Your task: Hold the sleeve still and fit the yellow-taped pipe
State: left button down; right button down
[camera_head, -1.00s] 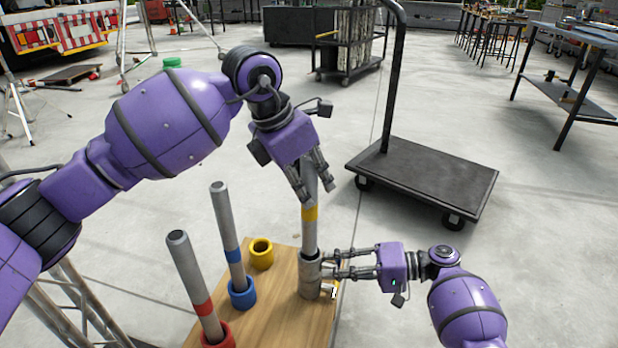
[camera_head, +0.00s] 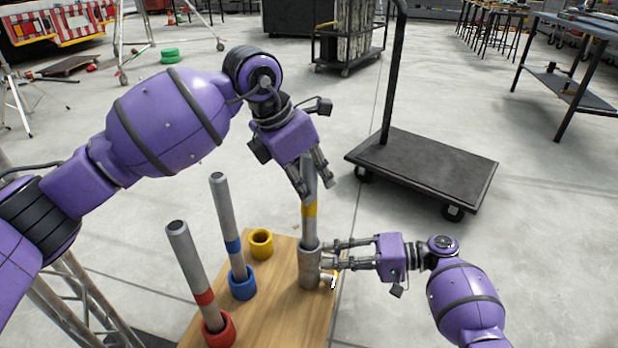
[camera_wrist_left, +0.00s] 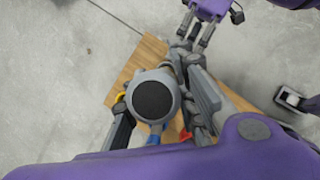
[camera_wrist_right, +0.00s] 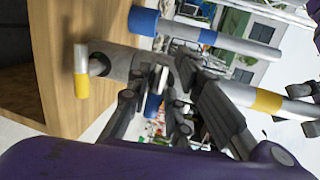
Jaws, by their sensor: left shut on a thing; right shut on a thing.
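The grey sleeve (camera_head: 310,268) stands upright on the wooden board (camera_head: 265,310), with a small yellow-tipped side handle (camera_head: 330,277). The yellow-taped pipe (camera_head: 310,228) stands upright with its lower end at the sleeve's mouth; how deep it sits is hidden. My left gripper (camera_head: 315,192) is shut on the pipe's upper part; the left wrist view shows the pipe's dark round end (camera_wrist_left: 153,100) between the fingers. My right gripper (camera_head: 326,255) is shut on the sleeve from the right. The right wrist view shows the sleeve (camera_wrist_right: 110,62) and the yellow tape (camera_wrist_right: 266,101).
A blue-taped pipe (camera_head: 225,210) stands in a blue ring (camera_head: 242,285), and a red-taped pipe (camera_head: 190,265) in a red ring (camera_head: 218,329). An empty yellow ring (camera_head: 260,244) lies on the board behind. A flat black cart (camera_head: 425,170) stands beyond, on open floor.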

pick_arm(q)
jog(key=shift+f, duration=0.35)
pick_arm(e)
jog(key=shift+s+f, duration=0.15)
jog(key=shift+f, duration=0.2)
pick_arm(q)
jog(key=shift+f, duration=2.2)
jog(key=shift+f, duration=0.4)
jog(key=c, duration=1.4)
grip_release()
jog(key=shift+o, duration=0.2)
jog(key=v, duration=1.2)
